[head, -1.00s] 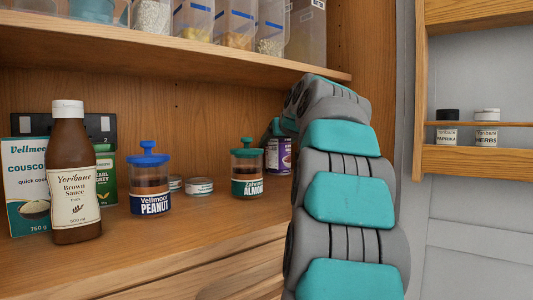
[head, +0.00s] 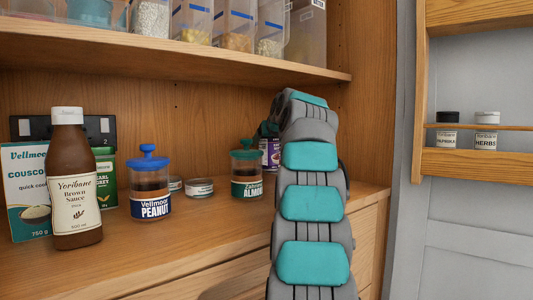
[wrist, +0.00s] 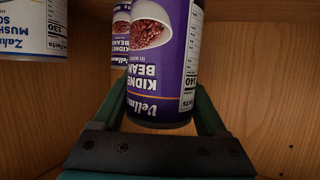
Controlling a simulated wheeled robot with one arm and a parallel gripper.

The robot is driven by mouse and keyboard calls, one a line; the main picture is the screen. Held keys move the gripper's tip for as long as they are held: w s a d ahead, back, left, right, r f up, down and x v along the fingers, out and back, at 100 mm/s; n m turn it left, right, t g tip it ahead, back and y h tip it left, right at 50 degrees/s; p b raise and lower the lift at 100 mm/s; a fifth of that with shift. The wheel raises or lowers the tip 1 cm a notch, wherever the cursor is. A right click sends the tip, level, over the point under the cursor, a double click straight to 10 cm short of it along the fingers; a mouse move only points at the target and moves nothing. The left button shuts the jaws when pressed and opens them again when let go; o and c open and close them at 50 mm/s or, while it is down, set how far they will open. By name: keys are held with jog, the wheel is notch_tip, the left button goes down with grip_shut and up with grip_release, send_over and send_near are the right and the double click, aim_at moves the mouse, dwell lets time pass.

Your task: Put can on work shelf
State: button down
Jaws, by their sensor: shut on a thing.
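The can is a purple kidney beans can (wrist: 160,55), filling the upper middle of the wrist view with its label upside down. My gripper (wrist: 158,105) is shut on it, with one dark green finger on each side. In the head view a part of the can (head: 270,152) shows at the back right of the work shelf (head: 215,228), behind the almond jar. My arm hides the rest of it. I cannot tell whether the can's base touches the shelf.
An almond jar (head: 247,175) stands just left of the can. A peanut jar (head: 150,190), low tins (head: 199,188), a sauce bottle (head: 74,185) and a couscous box (head: 25,195) stand further left. An upper shelf (head: 180,50) with containers overhangs. Another can (wrist: 33,28) shows in the wrist view.

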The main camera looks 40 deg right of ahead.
aim_at(267, 152)
jog(key=shift+s+f+b, duration=0.1)
jog(key=shift+f+b, duration=0.2)
jog(key=shift+f, duration=1.3)
jog(key=shift+f, duration=0.1)
jog(key=shift+f, duration=0.1)
grip_release()
jog(key=shift+s+a+r, duration=0.1)
jog(key=shift+r, duration=0.15)
jog(key=v, duration=1.1)
jog(key=shift+s+a+b, duration=0.25)
jog(key=shift+s+b, duration=0.05)
jog(key=shift+b, duration=0.1)
